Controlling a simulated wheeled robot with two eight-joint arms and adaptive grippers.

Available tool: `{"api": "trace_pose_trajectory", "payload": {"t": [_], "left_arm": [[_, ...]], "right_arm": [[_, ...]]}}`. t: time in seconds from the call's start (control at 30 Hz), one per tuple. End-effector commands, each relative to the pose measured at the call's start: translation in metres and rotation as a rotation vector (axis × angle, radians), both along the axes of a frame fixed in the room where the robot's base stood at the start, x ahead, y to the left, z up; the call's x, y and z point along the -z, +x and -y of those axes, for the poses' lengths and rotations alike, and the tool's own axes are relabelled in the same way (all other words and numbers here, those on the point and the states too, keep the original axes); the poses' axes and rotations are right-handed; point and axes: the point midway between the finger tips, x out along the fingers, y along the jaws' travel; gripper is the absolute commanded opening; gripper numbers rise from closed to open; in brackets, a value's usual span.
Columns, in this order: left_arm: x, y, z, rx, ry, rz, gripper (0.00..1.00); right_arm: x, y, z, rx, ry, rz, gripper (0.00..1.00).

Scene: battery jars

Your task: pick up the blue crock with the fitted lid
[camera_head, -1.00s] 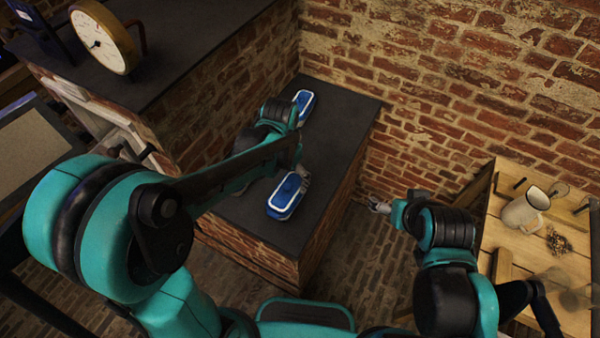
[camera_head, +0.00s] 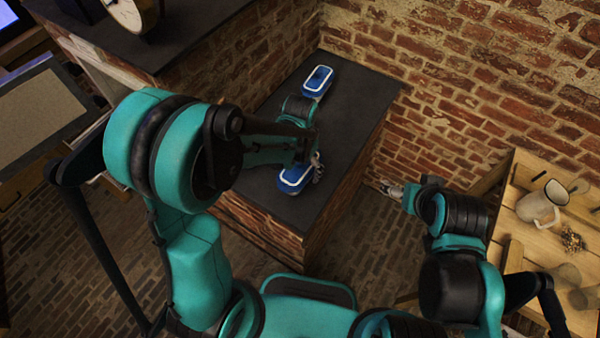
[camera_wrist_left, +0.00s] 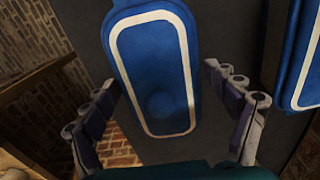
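Two blue crocks with white-outlined tops stand on a dark counter. One (camera_head: 295,178) is near the counter's front edge, the other (camera_head: 317,81) at the back by the wall. I cannot tell from their tops which has the fitted lid. My left gripper (camera_head: 317,167) is at the front crock, partly hidden by my arm. In the left wrist view its fingers (camera_wrist_left: 168,112) are spread, one on each side of a blue crock (camera_wrist_left: 155,70), with visible gaps. A second crock (camera_wrist_left: 308,60) shows at that view's right edge. My right gripper (camera_head: 390,190) is beyond the counter's right side, too small to read.
The dark counter top (camera_head: 350,112) is bare between and right of the crocks. A brick wall stands behind. A wooden table (camera_head: 525,225) at the right holds a cream mug (camera_head: 538,209) and glassware. A higher dark counter with a round gauge (camera_head: 132,14) is at upper left.

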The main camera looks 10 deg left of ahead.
Motion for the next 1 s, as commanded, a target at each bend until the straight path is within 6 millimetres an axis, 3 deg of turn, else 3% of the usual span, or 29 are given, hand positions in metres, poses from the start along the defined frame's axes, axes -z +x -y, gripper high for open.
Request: {"api": "trace_pose_trajectory", "payload": {"t": [0.03, 0.23, 0.57, 1.0], "left_arm": [[0.0, 0.0, 0.0, 0.0, 0.0, 0.0, 0.69], [0.0, 0.0, 0.0, 0.0, 0.0, 0.0, 0.17], [-0.003, 0.0, 0.0, 0.0, 0.0, 0.0, 0.17], [-0.044, 0.0, 0.0, 0.0, 0.0, 0.0, 0.17]], "right_arm": [[0.0, 0.0, 0.0, 0.0, 0.0, 0.0, 0.84], [0.0, 0.0, 0.0, 0.0, 0.0, 0.0, 0.84], [-0.001, 0.0, 0.0, 0.0, 0.0, 0.0, 0.84], [-0.014, 0.0, 0.0, 0.0, 0.0, 0.0, 0.84]]}}
